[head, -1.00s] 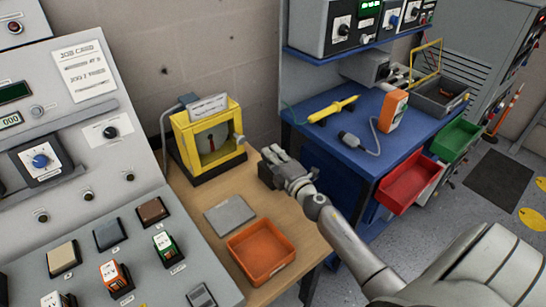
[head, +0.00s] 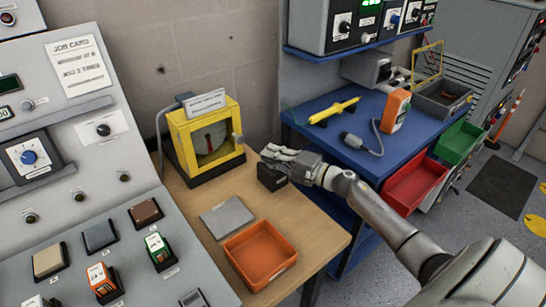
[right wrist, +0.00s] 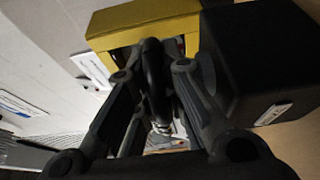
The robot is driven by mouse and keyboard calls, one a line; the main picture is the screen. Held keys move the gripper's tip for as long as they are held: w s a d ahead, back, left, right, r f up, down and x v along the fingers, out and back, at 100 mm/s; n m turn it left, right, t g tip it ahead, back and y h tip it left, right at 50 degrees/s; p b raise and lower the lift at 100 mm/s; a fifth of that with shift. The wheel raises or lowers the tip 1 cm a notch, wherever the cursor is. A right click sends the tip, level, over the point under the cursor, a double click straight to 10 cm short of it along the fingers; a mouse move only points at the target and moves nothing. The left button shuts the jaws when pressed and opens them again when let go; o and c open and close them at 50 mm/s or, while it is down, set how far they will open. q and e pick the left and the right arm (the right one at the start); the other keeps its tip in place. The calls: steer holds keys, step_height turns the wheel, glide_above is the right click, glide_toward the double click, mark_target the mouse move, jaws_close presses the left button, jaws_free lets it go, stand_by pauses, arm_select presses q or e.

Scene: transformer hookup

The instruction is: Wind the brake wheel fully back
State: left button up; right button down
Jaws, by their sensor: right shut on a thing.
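The yellow-framed tester (head: 204,140) stands at the back of the wooden table, with a round dial face and red mark in its window. A small grey knob shows on its right side. My right gripper (head: 268,155) is just right of the tester, above a small black box (head: 272,178). In the right wrist view its fingers are shut on a dark curved part (right wrist: 155,80), which I take to be the brake wheel; the fingers hide most of it. The yellow frame (right wrist: 145,22) and black box (right wrist: 258,60) lie beyond. My left gripper is not in view.
An orange tray (head: 260,256) and a grey plate (head: 227,217) lie on the wooden table (head: 308,222) in front. The sloped control console (head: 100,190) is on the left. A blue bench (head: 355,160) with red and green bins stands on the right.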

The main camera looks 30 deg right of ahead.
steer(key=c, duration=1.5)
jaws_free()
steer(key=shift+w, duration=0.1)
steer(key=v, duration=1.2)
steer(key=shift+d, duration=0.1)
